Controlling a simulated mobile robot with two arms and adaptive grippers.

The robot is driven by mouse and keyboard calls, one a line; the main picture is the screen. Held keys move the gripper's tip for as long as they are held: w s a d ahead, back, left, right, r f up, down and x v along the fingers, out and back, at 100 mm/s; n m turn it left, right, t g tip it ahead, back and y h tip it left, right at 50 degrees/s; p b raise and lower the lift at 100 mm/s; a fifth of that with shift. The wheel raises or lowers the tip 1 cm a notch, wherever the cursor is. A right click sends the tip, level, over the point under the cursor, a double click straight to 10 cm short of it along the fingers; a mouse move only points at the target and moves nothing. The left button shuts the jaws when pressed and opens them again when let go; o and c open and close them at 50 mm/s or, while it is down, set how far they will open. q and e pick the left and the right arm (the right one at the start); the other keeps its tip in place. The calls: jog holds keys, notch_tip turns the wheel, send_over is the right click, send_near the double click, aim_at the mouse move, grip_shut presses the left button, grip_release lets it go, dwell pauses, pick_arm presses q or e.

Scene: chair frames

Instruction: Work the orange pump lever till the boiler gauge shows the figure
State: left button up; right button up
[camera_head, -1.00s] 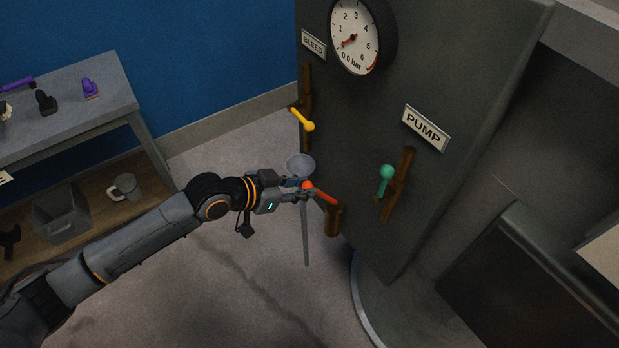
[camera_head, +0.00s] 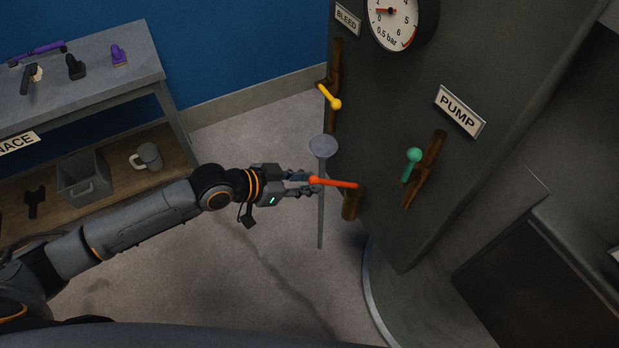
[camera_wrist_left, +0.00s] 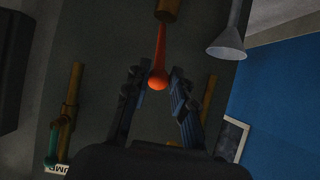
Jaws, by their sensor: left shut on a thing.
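The orange lever (camera_head: 338,183) sticks out to the left from a brown mount (camera_head: 352,203) low on the dark boiler panel (camera_head: 395,100). My left gripper (camera_head: 312,184) is shut on its round knob end. In the left wrist view the orange knob (camera_wrist_left: 158,79) sits between the two fingers (camera_wrist_left: 158,85). The PUMP plate (camera_head: 460,112) is on the panel above a green-knobbed lever (camera_head: 411,165). My right gripper is not in view.
A yellow-knobbed lever (camera_head: 330,97) sits under the BLEED plate (camera_head: 347,20). A grey funnel-topped stand (camera_head: 322,147) is close beside my left gripper. A shelf table (camera_head: 110,60) with small tools, a grey bin (camera_head: 84,180) and a mug (camera_head: 147,157) stands left. Floor between is clear.

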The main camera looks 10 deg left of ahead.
pick_arm(q)
jog(key=w+d+r+p, duration=0.1)
jog(key=d+r+p, duration=0.1)
jog(key=w+d+r+p, duration=0.1)
jog(key=r, duration=0.1)
jog(key=shift+w+d, duration=0.35)
jog(key=shift+d, duration=0.05)
jog(key=shift+w+d+r, duration=0.15)
jog(key=shift+w+d, duration=0.2)
jog(key=shift+d+r+p, duration=0.1)
jog(key=shift+p, duration=0.2)
jog(key=shift+w+d+r+p, duration=0.2)
jog(key=shift+w+d+r, duration=0.2)
jog(key=shift+w+d, duration=0.35)
jog(key=shift+w+d+r+p, duration=0.15)
jog(key=shift+w+d+r, duration=0.3)
jog(key=shift+d, duration=0.5)
jog(key=shift+w+f, duration=0.1)
